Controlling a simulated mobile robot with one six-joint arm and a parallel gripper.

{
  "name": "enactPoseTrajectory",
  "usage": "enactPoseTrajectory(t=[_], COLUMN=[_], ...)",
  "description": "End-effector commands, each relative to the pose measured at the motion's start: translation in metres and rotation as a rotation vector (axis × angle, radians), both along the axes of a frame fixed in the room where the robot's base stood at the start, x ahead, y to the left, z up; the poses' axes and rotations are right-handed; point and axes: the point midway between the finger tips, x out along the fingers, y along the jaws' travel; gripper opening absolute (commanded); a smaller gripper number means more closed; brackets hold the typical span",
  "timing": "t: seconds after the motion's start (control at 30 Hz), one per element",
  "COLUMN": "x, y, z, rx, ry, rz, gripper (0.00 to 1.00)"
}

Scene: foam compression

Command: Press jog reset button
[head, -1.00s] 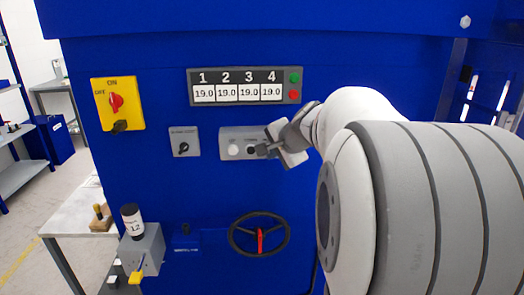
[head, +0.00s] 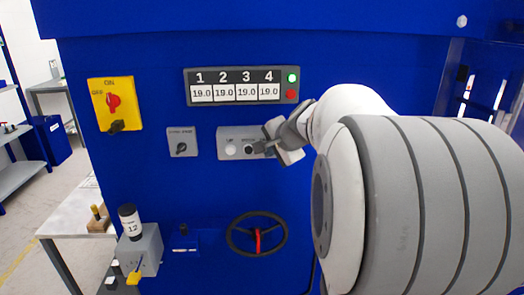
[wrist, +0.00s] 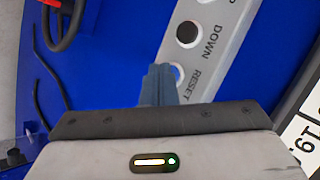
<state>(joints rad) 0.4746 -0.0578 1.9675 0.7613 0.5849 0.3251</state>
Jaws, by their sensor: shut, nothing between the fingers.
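The grey jog panel (head: 224,153) is on the blue machine front in the head view, with a white button and a dark button showing. Its right end is hidden by my gripper (head: 264,147). In the wrist view the panel (wrist: 222,50) shows the black DOWN button (wrist: 187,32) and the RESET label. The blue reset button (wrist: 176,72) with its pale ring is partly covered by the fingertips of my gripper (wrist: 158,72). The fingers are shut and empty, at the reset button. I cannot tell how far the button is pushed in.
Above the panel is a display (head: 235,93) reading 19.0 in several windows, with a bright green light (head: 292,77) and a red one. A yellow switch plate (head: 125,104), a small knob plate (head: 182,142) and a handwheel (head: 257,234) are nearby.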

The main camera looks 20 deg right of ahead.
Motion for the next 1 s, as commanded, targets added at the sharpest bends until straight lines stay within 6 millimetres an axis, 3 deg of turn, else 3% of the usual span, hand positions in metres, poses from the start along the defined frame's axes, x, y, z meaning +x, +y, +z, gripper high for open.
enactPoseTrajectory(t=[0.83, 1.0], x=[-0.008, -0.020], y=[0.003, 0.007], z=[0.000, 0.000], rx=[0.000, 0.000], ry=[-0.001, -0.002], rz=[-0.001, 0.000], gripper=[0.00, 0.00])
